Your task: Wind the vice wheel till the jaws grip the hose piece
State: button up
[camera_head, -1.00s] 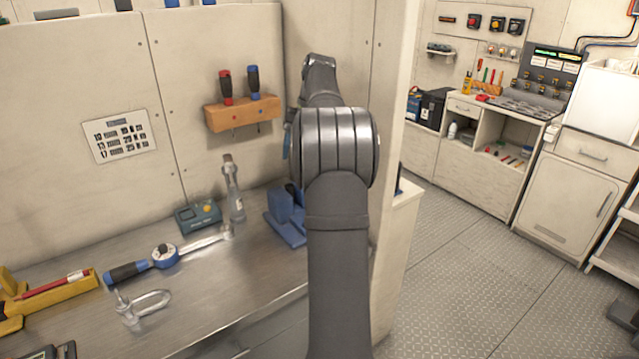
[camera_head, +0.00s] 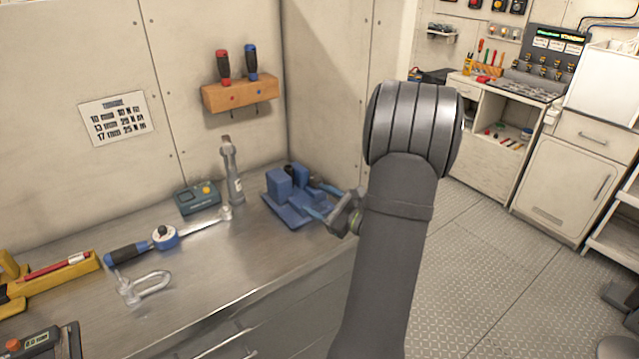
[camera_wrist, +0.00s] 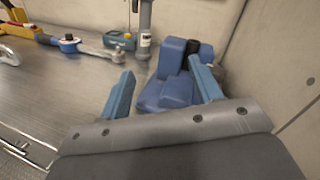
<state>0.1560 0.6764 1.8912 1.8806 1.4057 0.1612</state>
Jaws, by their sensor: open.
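The blue vice (camera_head: 281,183) sits on the metal bench by the corner and shows ahead of my gripper in the wrist view (camera_wrist: 173,92). I cannot make out the wheel clearly. My gripper (camera_head: 309,197) is at the vice's right side. In the wrist view its two blue fingers (camera_wrist: 160,72) are spread wide, with the vice partly between them and nothing held. The right finger overlaps the vice in view; contact is unclear.
A shackle (camera_head: 145,287) and yellow tray (camera_head: 60,277) are farther left. Screwdrivers hang in a wooden rack (camera_head: 240,93).

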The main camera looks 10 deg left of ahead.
jog(key=s+d+f+m+t+h, duration=0.25)
jog(key=d+m+t+h, duration=0.3)
jog(key=d+m, duration=0.3)
send_near(318, 182)
jog(key=shift+m, duration=0.35)
jog(key=x, duration=0.9)
jog(key=shift+w+a+f, duration=0.1)
jog(key=shift+w, duration=0.35)
jog(key=shift+c, duration=0.5)
jog(key=c, duration=0.9)
jog(key=shift+a+m+t+h, duration=0.15)
jog(key=shift+m+t+h, duration=0.15)
jog(key=shift+t+h, duration=0.05)
jog(key=shift+s+m+t+h, duration=0.1)
jog(key=shift+m+t+h, duration=0.2)
jog(key=shift+m+h, duration=0.1)
